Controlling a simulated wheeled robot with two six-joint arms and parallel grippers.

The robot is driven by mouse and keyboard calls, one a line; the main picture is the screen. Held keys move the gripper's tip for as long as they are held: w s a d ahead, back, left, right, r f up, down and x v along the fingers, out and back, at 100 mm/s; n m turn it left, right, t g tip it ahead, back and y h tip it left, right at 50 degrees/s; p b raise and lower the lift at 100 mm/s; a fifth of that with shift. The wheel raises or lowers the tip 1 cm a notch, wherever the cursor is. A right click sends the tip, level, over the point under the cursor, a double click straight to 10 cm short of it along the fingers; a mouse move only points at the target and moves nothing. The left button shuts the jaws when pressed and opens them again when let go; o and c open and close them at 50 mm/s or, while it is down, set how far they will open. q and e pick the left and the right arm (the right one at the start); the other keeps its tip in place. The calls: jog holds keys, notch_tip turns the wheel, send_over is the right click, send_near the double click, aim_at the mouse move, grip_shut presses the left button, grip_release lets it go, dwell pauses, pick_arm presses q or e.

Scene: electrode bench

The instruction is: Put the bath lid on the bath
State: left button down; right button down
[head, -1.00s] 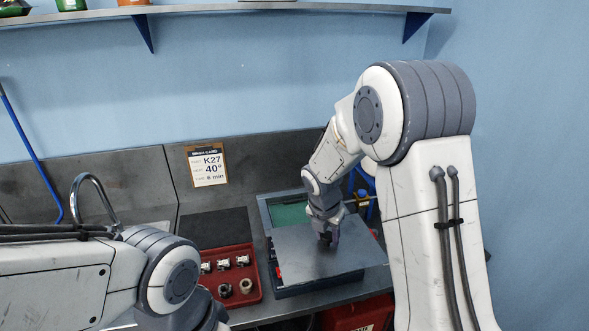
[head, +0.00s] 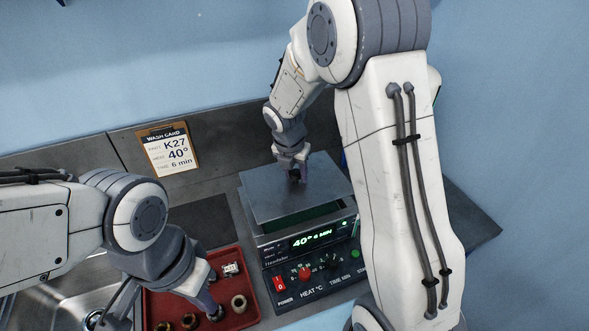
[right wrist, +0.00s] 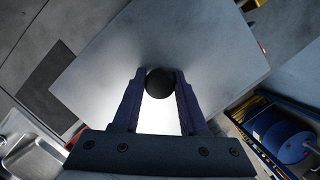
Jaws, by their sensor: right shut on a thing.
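The bath lid (head: 325,182) is a flat grey metal plate with a round black knob (right wrist: 160,83). My right gripper (head: 295,178) is shut on the knob, with a finger on each side in the right wrist view. The lid hangs over the bath (head: 276,255), a box with a lit display reading 40° 6 min. A green strip of its inside shows between the lid and the front rim, so the lid looks raised above it. My left gripper (head: 214,312) points down over the red tray; its fingers are too poorly seen to judge.
The red tray (head: 165,310) holds several small fittings, left of the bath. A metal sink (head: 50,295) lies at the far left. A wash card (head: 168,150) stands against the back panel. A blue drum (right wrist: 288,140) sits in a crate at the right wrist view's right edge.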

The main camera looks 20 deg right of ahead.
aim_at(296, 183)
jog(key=b+x, duration=0.2)
jog(key=b, duration=0.1)
jog(key=b+x, duration=0.1)
jog(key=x, duration=0.1)
jog(key=shift+s+a+f, duration=0.1)
jog(key=shift+s+a, duration=0.15)
jog(key=shift+s, duration=0.15)
jog(key=shift+f, duration=0.6)
jog(key=shift+f, duration=0.5)
dwell(0.9)
grip_release()
jog(key=shift+s, duration=0.1)
notch_tip(296, 183, up, 7)
jog(key=p, duration=0.7)
jog(key=shift+p, duration=0.3)
